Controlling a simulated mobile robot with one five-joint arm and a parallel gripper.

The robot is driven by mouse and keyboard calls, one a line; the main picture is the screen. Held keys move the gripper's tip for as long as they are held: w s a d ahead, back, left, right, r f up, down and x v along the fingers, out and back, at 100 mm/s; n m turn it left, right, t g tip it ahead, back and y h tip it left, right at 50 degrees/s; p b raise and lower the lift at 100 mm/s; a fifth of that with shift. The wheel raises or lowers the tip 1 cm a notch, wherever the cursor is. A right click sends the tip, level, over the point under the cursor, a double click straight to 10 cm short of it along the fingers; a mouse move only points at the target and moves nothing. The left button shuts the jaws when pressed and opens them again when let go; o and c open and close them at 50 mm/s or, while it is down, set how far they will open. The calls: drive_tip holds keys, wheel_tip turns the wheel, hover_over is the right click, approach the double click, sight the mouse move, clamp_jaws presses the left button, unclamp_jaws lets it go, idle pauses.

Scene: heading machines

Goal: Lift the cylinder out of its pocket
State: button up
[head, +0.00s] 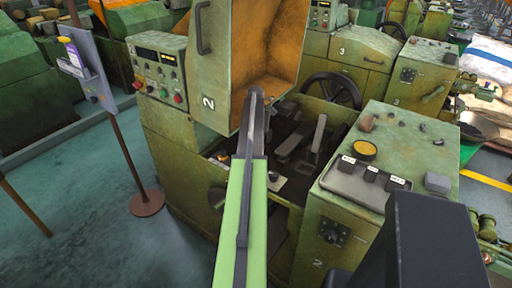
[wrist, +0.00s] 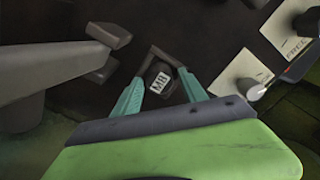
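A short dark cylinder with a white "M8" label on its end (wrist: 158,82) shows near the middle of the wrist view. My gripper (wrist: 163,72) reaches down with its two teal fingers on either side of it. The fingers stand apart, with a narrow dark gap beside the cylinder, so they look open around it. A thin grey angled edge runs along the cylinder's far side; I cannot tell whether it is the pocket's rim or part of the fingers. The pocket itself is hardly visible. In the head view my arm hides the gripper and cylinder.
White labelled plates (wrist: 240,75) lie right of the fingers, one with a small knob. A grey machine part (wrist: 65,60) stands close on the left. In the head view, the open orange-lined cover (head: 272,45), a handwheel (head: 333,95) and a control box (head: 405,140) surround the arm.

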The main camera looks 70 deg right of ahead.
clamp_jaws()
idle(0.3)
